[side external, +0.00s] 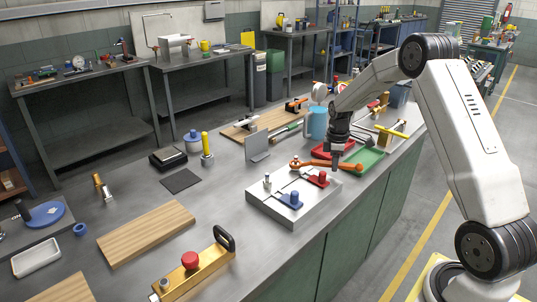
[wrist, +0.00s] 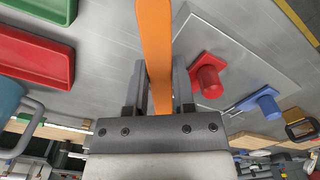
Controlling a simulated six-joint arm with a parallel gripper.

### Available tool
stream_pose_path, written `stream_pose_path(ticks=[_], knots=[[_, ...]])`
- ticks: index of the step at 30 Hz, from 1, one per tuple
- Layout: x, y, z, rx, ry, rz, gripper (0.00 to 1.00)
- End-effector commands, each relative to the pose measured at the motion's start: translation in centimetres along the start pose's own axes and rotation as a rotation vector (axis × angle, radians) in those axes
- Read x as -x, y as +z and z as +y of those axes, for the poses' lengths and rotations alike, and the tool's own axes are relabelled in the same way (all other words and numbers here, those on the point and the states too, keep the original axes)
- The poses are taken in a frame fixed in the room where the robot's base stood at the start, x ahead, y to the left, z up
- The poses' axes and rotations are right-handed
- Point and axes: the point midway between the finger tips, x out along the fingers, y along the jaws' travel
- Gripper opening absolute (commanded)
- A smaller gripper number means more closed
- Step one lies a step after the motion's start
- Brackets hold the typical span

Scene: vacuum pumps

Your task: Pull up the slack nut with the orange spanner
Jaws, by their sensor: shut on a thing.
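The orange spanner (side external: 312,163) is held level above the right rear part of a pale metal block (side external: 262,205). My gripper (side external: 337,164) is shut on it, and in the wrist view the orange shaft (wrist: 155,40) runs between the two fingers (wrist: 160,75). One spanner end points left, toward a small silver post (side external: 268,181) on the block, apart from it in the picture. The block also carries a red knobbed piece (side external: 319,178) and a blue knobbed piece (side external: 291,199); both show in the wrist view, red (wrist: 208,78) and blue (wrist: 262,102). I cannot tell which part is the slack nut.
Red (side external: 325,150) and green (side external: 366,160) trays lie just behind my gripper, with a blue mug (side external: 316,122) beyond. A grey upright plate (side external: 257,146) stands behind the block. A yellow fixture with a red knob (side external: 195,270) is at front left.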

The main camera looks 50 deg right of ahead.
Motion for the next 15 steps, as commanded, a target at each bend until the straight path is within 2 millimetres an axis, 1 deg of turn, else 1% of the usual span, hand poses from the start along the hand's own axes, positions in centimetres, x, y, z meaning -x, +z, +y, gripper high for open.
stream_pose_path(ticks=[15], knots=[[0.95, 0.01, -0.10, 0.003, -0.003, -0.001, 0.00]])
